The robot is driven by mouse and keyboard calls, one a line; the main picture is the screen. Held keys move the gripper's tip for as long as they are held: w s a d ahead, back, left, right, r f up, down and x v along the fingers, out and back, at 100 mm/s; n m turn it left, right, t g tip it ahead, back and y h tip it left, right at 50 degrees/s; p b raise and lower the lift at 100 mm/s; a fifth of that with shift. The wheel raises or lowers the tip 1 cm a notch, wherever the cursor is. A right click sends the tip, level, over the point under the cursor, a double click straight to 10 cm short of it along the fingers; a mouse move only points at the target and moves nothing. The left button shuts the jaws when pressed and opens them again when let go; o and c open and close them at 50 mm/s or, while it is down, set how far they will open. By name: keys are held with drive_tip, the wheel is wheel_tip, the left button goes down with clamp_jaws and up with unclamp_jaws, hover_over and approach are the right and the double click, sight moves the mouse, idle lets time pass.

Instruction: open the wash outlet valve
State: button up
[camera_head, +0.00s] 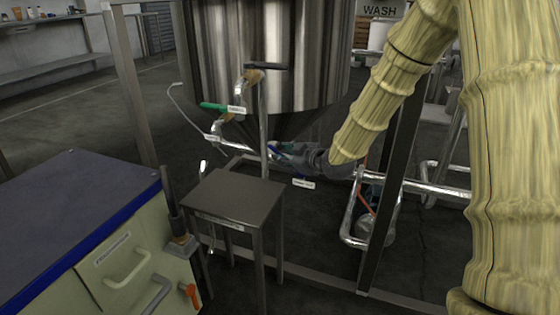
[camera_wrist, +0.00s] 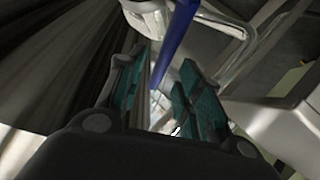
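A blue lever handle (camera_wrist: 178,42) shows in the wrist view, running down from the top edge to a tip between my gripper's fingers. My gripper (camera_wrist: 160,72) is open, with its teal pads apart on either side of the tip. I cannot tell whether either pad touches the lever. In the head view my gripper (camera_head: 284,150) is low under the steel tank (camera_head: 265,55), by the pipework, with a bit of blue beside it. The valve body is mostly hidden. A small white label (camera_head: 303,183) hangs just below; its text is too small to read.
A green-handled valve (camera_head: 214,107) sits on the pipe at the tank's left. A small dark table (camera_head: 235,190) stands in front, beside a drawer cabinet (camera_head: 75,225). A metal frame post (camera_head: 390,190) is right of my gripper. A WASH sign (camera_head: 380,11) shows behind.

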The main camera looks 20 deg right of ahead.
sight(281, 154)
drive_tip(key=shift+b+x, duration=0.7)
drive_tip(key=shift+x, duration=1.15)
clamp_jaws()
